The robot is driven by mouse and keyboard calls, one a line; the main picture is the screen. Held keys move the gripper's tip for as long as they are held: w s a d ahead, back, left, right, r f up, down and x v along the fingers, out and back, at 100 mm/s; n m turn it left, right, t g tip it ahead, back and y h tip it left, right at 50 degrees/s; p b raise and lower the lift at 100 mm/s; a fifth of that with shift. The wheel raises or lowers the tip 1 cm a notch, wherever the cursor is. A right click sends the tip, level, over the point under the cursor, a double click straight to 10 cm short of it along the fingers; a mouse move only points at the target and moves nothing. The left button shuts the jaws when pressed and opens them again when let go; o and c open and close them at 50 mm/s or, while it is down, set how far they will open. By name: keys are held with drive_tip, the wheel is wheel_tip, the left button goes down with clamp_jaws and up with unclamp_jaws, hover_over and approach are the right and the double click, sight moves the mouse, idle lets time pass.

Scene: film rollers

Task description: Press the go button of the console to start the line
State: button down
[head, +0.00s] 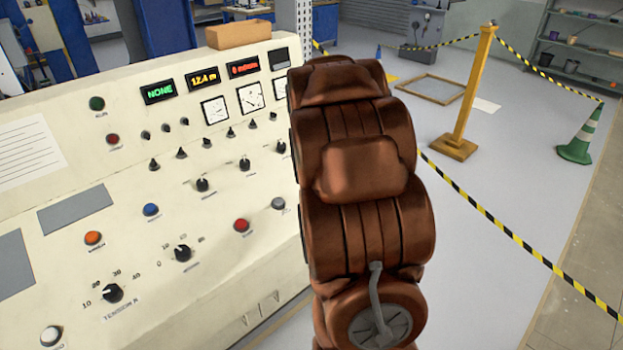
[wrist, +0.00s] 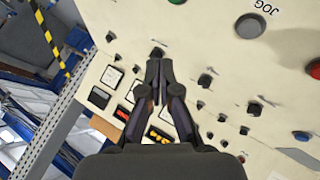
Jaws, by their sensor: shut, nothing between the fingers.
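The cream console (head: 215,285) fills the left of the head view, its sloped panel covered in buttons, knobs and displays. A dark green button (head: 97,103) sits at the upper left, with a dark red button (head: 113,139) below it. Orange (head: 93,238), blue (head: 150,209), red (head: 242,225), grey (head: 278,203) and white (head: 52,336) buttons sit lower. Most labels are too small to read, so I cannot tell which is go. In the wrist view my gripper (wrist: 158,64) is shut and empty over the panel, near small knobs. The head view hides it behind my arm.
In the wrist view a large grey button (wrist: 250,26) has a JOG label beside it. Displays read NONE (head: 159,91), 12.4 m (head: 202,78) and red text. A yellow post (head: 470,95) with striped tape and a green cone (head: 580,135) stand right, on open floor.

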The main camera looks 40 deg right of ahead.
drive_tip(key=w+d+f+n+t+y+p, duration=0.2)
drive_tip(key=w+d+f+n+t, duration=0.1)
drive_tip(key=d, duration=0.3)
drive_tip(key=shift+d+f+t, duration=0.3)
drive_tip(key=shift+d, duration=0.1)
drive_tip(key=shift+w, duration=0.1)
drive_tip(key=f+b, duration=0.2)
drive_tip(key=w+f+b, duration=0.1)
drive_tip(key=f+b, duration=0.3)
drive_tip(key=f, duration=0.1)
drive_tip(key=shift+w, duration=0.3)
drive_tip(key=shift+w+f+b, duration=0.25)
drive_tip(key=shift+f+b, duration=0.35)
drive_tip(key=shift+f, duration=0.15)
drive_tip(key=shift+f, duration=0.15)
idle(0.5)
drive_tip(key=shift+f, duration=0.3)
